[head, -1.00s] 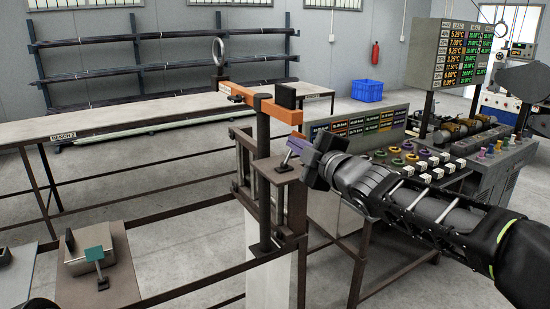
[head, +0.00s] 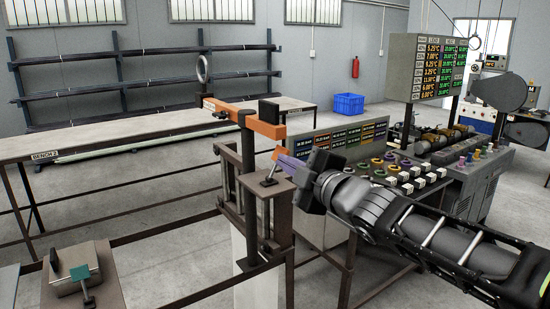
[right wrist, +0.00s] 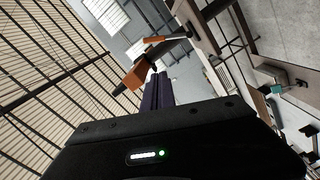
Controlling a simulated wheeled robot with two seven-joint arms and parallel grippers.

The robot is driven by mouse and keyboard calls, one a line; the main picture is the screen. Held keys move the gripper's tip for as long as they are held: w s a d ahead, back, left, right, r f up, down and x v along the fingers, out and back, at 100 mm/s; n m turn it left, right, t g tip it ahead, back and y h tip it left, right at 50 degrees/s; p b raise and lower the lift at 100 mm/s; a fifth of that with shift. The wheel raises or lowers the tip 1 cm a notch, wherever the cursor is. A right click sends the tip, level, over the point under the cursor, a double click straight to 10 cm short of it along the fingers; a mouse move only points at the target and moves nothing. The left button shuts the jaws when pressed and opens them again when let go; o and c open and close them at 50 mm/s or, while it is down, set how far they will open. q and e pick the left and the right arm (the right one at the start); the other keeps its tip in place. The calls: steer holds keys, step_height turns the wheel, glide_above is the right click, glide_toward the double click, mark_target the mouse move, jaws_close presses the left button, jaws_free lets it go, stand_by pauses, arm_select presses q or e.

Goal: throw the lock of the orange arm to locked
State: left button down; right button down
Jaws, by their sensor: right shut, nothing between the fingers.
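The orange arm (head: 245,118) is a bar on a dark upright post, with a ring standing at its left end and a black block at its right end. It also shows in the right wrist view (right wrist: 133,76). A small dark lever (head: 269,177), which looks like the lock, stands tilted on a brown plate below the arm. My right gripper (head: 281,160) has purple fingers, shut and empty, beside the lever's upper end. I cannot tell whether they touch. The fingers also show in the right wrist view (right wrist: 157,92). My left gripper is not in view.
A control console (head: 400,165) with coloured knobs stands to the right, behind my right arm. A long bench (head: 100,135) runs behind the post. Rails run around the post's foot.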

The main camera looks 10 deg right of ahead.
steer(key=v, duration=0.4)
steer(key=shift+a, duration=0.2)
steer(key=shift+r, duration=0.1)
steer(key=s+a+f+m+g, duration=0.15)
steer(key=f+m, duration=0.25)
steer(key=f, duration=0.8)
steer(key=a+f+m+g+h, duration=0.1)
steer(key=a+f+m+g, duration=0.3)
steer(key=f, duration=0.9)
steer(key=a+f+m+g, duration=0.15)
steer(key=f+m, duration=0.35)
steer(key=f, duration=0.7)
steer(key=s+a+f+m+g, duration=0.1)
steer(key=s+f+m+g, duration=0.1)
steer(key=s+f, duration=0.55)
steer(key=s+f+m+g, duration=0.2)
steer(key=s+f, duration=0.2)
steer(key=f, duration=0.6)
steer(key=s+a+f+m+g, duration=0.1)
steer(key=s+f+g, duration=0.1)
steer(key=s+f, duration=0.4)
steer(key=s+a+f+g, duration=0.1)
steer(key=s+f+g, duration=0.2)
steer(key=s+f, duration=0.3)
steer(key=s, duration=0.5)
steer(key=shift+s+m+h, duration=0.35)
steer(key=shift+m+h, duration=0.05)
